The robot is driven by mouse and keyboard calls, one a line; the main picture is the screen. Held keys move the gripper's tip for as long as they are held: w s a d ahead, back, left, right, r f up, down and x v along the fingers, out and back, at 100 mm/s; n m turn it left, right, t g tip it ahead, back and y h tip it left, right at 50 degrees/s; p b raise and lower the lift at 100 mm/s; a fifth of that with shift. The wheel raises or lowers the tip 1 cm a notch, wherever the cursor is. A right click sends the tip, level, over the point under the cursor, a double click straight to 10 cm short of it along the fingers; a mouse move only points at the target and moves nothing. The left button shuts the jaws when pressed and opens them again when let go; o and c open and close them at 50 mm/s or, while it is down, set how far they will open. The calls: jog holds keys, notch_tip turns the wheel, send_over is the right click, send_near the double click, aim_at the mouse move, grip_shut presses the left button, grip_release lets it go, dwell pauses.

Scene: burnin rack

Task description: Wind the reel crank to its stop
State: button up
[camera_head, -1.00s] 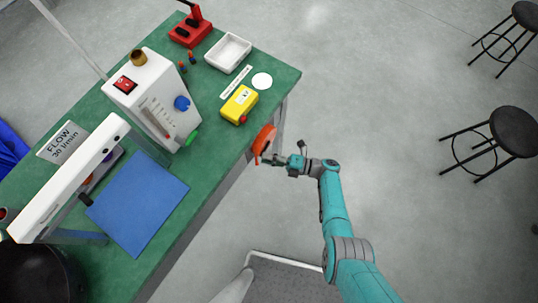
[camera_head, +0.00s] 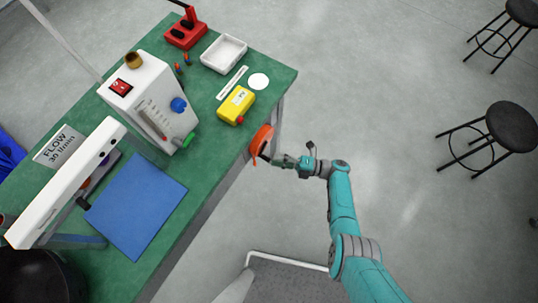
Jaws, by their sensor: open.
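The orange reel (camera_head: 260,140) is mounted at the right edge of the green bench, with an orange strip hanging below it. Its crank is too small to make out clearly; a dark part shows near the reel's lower right side. My gripper (camera_head: 272,159) is open, at the right of the reel with its fingers pointing left toward it. I cannot tell whether the fingers touch the crank.
The green bench (camera_head: 215,150) holds a yellow box (camera_head: 236,105) with a red button, a white flow unit (camera_head: 150,100), a white tray (camera_head: 223,53), a red device (camera_head: 185,30) and a blue mat (camera_head: 136,205). Black stools (camera_head: 510,125) stand at the right. The floor between is clear.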

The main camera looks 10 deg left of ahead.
jog(key=d, duration=0.7)
jog(key=shift+w+d+f, duration=0.15)
jog(key=shift+w+d, duration=0.05)
jog(key=shift+d, duration=0.05)
jog(key=s+f+n+t+h, duration=0.2)
jog(key=s+f+n+h, duration=0.5)
jog(key=s+f, duration=0.7)
jog(key=s+d+n+t+h, duration=0.3)
jog(key=s+d+n+h, duration=0.3)
jog(key=s+n, duration=0.45)
jog(key=s+d+r+n+t+h, duration=0.25)
jog(key=d+r+n, duration=0.2)
jog(key=r, duration=0.45)
jog(key=s+d+r+n+t+h, duration=0.25)
jog(key=s+r+n, duration=0.2)
jog(key=r, duration=0.55)
notch_tip(320, 180, up, 26)
jog(key=d+n+t, duration=0.2)
jog(key=n+t, duration=0.3)
jog(key=n, duration=0.5)
jog(key=shift+s+f+t, duration=0.2)
jog(key=shift+t, duration=0.1)
